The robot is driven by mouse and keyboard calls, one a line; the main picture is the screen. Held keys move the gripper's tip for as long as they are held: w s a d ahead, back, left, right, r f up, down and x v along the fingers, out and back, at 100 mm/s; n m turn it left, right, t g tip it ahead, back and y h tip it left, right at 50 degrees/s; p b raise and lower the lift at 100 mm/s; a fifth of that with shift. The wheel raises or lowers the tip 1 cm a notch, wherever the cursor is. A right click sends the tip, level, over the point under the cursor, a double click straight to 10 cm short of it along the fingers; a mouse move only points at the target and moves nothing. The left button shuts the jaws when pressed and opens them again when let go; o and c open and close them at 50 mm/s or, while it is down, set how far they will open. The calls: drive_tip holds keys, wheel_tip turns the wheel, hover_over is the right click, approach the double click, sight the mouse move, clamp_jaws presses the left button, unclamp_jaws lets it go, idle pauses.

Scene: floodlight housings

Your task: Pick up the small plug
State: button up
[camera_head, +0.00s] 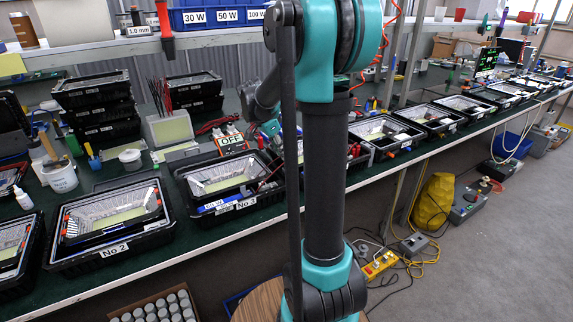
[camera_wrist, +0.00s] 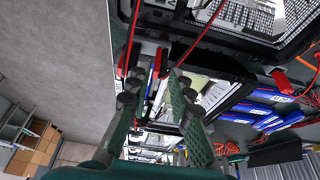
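I cannot pick out the small plug for certain in either view. In the wrist view my gripper (camera_wrist: 155,88) is open, with its two green-padded fingers apart and nothing seen held between them. Slim red, blue and green items (camera_wrist: 152,78) show beyond the gap between the fingertips.
Black floodlight housings line the long green bench, including one in a tray labelled No 2 (camera_head: 112,252) and one labelled No 3 (camera_head: 232,206). Blue bins (camera_head: 215,17) sit on the shelf above. Red wires (camera_wrist: 192,38) cross the wrist view. A yellow bag (camera_head: 433,203) stands on the floor.

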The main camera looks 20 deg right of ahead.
drive_tip(key=x, duration=0.4)
drive_tip(key=shift+w+d+f, duration=0.1)
drive_tip(key=shift+w+d, duration=0.05)
drive_tip(key=shift+d, duration=0.2)
clamp_jaws()
wheel_tip(320, 180, up, 20)
idle(0.4)
